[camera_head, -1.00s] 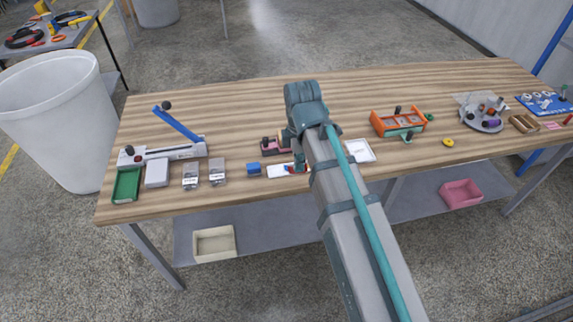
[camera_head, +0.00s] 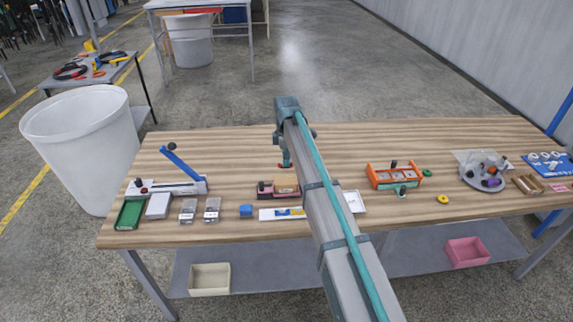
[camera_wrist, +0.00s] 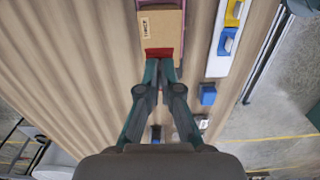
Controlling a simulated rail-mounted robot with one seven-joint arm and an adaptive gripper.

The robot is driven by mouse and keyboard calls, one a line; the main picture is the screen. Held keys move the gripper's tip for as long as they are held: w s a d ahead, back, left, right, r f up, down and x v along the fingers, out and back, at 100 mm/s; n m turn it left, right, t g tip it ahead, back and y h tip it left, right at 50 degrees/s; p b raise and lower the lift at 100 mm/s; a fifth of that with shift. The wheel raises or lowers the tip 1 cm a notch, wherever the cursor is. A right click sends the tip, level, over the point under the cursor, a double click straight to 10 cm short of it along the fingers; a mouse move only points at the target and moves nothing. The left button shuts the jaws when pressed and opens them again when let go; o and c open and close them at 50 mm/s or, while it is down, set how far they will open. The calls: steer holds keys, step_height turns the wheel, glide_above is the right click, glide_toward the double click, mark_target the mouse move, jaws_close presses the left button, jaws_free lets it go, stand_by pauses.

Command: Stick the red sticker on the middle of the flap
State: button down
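The red sticker (camera_wrist: 158,53) is between my fingertips in the wrist view, spanning them. My gripper (camera_wrist: 159,62) is closed on it. In the head view the red sticker (camera_head: 282,166) shows at the lower tip of my gripper (camera_head: 285,160), at or just beyond the far side of the cardboard box. The brown box (camera_wrist: 160,28) sits in a pink holder (camera_head: 266,194) and bears a small printed label. In the wrist view the sticker overlaps the box's near edge; I cannot tell whether they touch. The flap cannot be clearly told from the rest of the box.
A white strip (camera_head: 270,214) with blue and yellow stickers lies in front of the holder. A blue block (camera_head: 246,211) is left of it. An orange frame (camera_head: 394,176) and a white tray (camera_head: 354,202) stand right. The table behind my gripper is clear.

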mark_target(286, 180)
steer(key=shift+f+b, duration=1.35)
steer(key=shift+f, duration=1.7)
steer(key=shift+f, duration=0.4)
steer(key=c, duration=0.8)
jaws_free()
steer(key=shift+o, duration=0.2)
steer(key=shift+r, duration=0.1)
steer(key=shift+r+p, duration=1.85)
steer(key=shift+r, duration=1.6)
